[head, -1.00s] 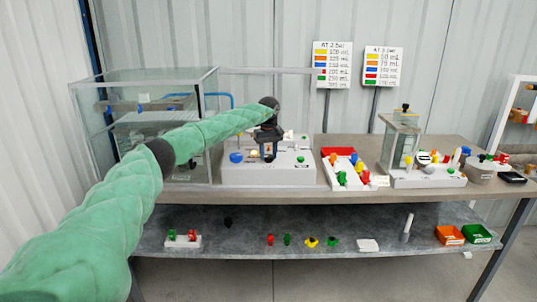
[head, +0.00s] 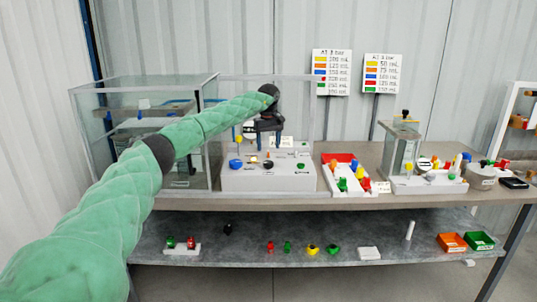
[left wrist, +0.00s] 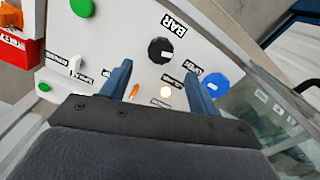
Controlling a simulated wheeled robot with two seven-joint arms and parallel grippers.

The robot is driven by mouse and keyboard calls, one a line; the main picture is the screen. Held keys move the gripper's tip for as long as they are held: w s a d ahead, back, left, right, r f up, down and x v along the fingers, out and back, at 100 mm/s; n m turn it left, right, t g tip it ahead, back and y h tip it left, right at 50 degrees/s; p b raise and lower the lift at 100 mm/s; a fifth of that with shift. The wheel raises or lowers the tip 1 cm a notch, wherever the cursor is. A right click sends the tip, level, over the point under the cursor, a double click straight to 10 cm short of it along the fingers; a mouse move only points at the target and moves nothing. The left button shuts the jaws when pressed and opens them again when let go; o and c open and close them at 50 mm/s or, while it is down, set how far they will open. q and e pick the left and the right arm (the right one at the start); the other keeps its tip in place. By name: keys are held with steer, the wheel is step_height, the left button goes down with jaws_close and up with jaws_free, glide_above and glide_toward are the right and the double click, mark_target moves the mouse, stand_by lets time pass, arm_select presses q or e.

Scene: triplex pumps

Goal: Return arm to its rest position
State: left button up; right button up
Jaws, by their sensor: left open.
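My left arm (head: 120,205) reaches in from the left in green padding. My left gripper (head: 265,138) is over the white control box (head: 265,182) on the bench. In the left wrist view, its two blue-grey fingers (left wrist: 158,82) stand apart with nothing between them. Below them are the box's black knob (left wrist: 161,50), blue knob (left wrist: 215,84), green button (left wrist: 82,7), orange toggle (left wrist: 134,91) and a lit round button (left wrist: 166,92). The fingers appear clear of these, but the exact gap is hard to judge. My right gripper is out of view.
A glass tank (head: 90,135) stands left of the box, close to my forearm. A framed clear panel (head: 325,110) stands around the box. A red-and-white tray (head: 345,178) and a second device (head: 430,183) are to the right. Small parts lie on the lower shelf (head: 210,240).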

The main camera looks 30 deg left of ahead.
arm_select(q)
steer(key=shift+r, duration=0.4)
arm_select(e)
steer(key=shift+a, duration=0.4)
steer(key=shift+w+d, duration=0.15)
